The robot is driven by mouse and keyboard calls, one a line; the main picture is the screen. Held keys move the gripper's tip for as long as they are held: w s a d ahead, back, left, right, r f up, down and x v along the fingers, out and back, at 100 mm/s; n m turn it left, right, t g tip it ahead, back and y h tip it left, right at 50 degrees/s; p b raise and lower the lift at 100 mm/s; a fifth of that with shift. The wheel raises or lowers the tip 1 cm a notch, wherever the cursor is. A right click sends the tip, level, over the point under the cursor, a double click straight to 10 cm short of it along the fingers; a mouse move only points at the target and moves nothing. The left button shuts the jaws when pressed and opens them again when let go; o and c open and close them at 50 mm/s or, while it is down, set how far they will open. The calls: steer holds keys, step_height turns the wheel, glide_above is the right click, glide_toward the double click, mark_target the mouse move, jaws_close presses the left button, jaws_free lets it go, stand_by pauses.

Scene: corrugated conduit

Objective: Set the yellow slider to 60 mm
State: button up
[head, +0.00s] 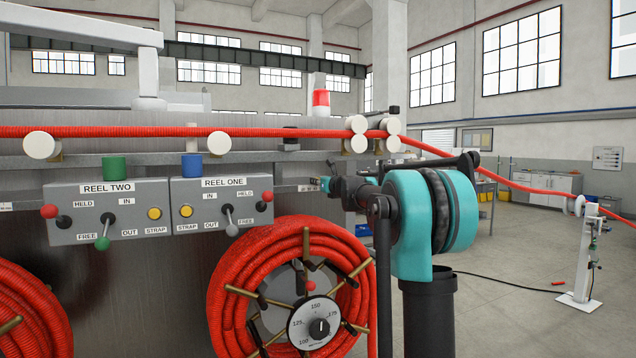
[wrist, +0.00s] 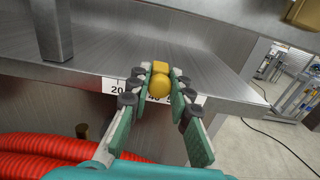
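The yellow slider (wrist: 160,84) sits at the front edge of a metal shelf in the wrist view, over a white scale strip (wrist: 112,87). A "20" shows to its left and a partly covered "40" just below it. The fingers of my gripper (wrist: 161,76) stand on both sides of the slider, their tips very close to it. I cannot tell whether they press on it. My gripper hides the scale beyond and the exact reading. In the head view my gripper (head: 322,184) is at the shelf edge, and the slider cannot be made out.
A red corrugated conduit (head: 261,131) runs over white rollers above the shelf. Two control boxes, REEL TWO (head: 106,210) and REEL ONE (head: 221,204), hang to the left. A coiled red reel (head: 240,275) and round dial (head: 314,322) are below.

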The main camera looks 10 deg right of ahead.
jaws_close()
steer(key=d, duration=0.1)
steer(key=w+d, duration=0.1)
steer(key=d, duration=0.3)
steer(key=shift+w, duration=0.3)
steer(key=o, duration=0.8)
jaws_free()
steer(key=shift+d, duration=0.15)
steer(key=shift+s, duration=0.1)
steer(key=v, duration=1.1)
steer(key=shift+s, duration=0.35)
